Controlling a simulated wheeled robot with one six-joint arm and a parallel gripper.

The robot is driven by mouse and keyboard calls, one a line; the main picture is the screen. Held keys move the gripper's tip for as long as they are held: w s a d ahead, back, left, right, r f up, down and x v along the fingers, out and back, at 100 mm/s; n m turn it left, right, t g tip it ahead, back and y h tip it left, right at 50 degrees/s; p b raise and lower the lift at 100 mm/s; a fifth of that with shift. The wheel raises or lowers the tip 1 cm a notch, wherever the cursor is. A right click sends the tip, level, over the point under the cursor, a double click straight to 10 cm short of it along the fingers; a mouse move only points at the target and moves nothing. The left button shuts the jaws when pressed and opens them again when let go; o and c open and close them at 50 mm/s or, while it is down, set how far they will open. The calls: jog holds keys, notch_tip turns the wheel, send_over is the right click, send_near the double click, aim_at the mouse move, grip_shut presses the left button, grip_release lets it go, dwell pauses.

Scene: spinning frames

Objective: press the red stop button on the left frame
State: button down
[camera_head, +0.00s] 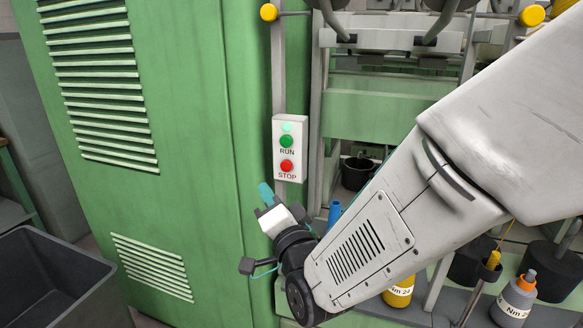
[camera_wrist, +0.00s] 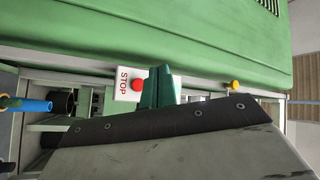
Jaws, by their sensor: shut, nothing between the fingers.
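The red stop button (camera_head: 286,166) sits low on a white control box (camera_head: 276,160) on a grey post beside the green cabinet. It is labelled STOP. A green RUN button (camera_head: 286,141) is above it. My gripper (camera_head: 265,193) has teal fingers, shut and empty, below and left of the box in the head view, apart from it there. In the wrist view the red button (camera_wrist: 138,85) shows just left of my gripper's fingers (camera_wrist: 158,86). The fingers hide the rest of the box there, and the depth gap is hard to judge.
A large green cabinet (camera_head: 190,100) with vents fills the left. A dark bin (camera_head: 60,280) stands at lower left. Yellow knobs (camera_head: 269,12) are on the frame above. Bottles (camera_head: 515,300) and a dark pot (camera_head: 357,173) are to the right. A blue tube (camera_wrist: 35,106) shows at left in the wrist view.

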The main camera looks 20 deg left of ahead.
jog(key=w, duration=0.8)
jog(key=shift+d, duration=0.35)
jog(key=shift+w, duration=0.15)
dwell(1.5)
jog(key=shift+w, duration=0.35)
jog(key=shift+w+d, duration=0.1)
jog(key=shift+w, duration=0.35)
dwell(0.6)
jog(key=shift+s, duration=0.9)
jog(key=s, duration=0.5)
jog(key=shift+a, duration=0.25)
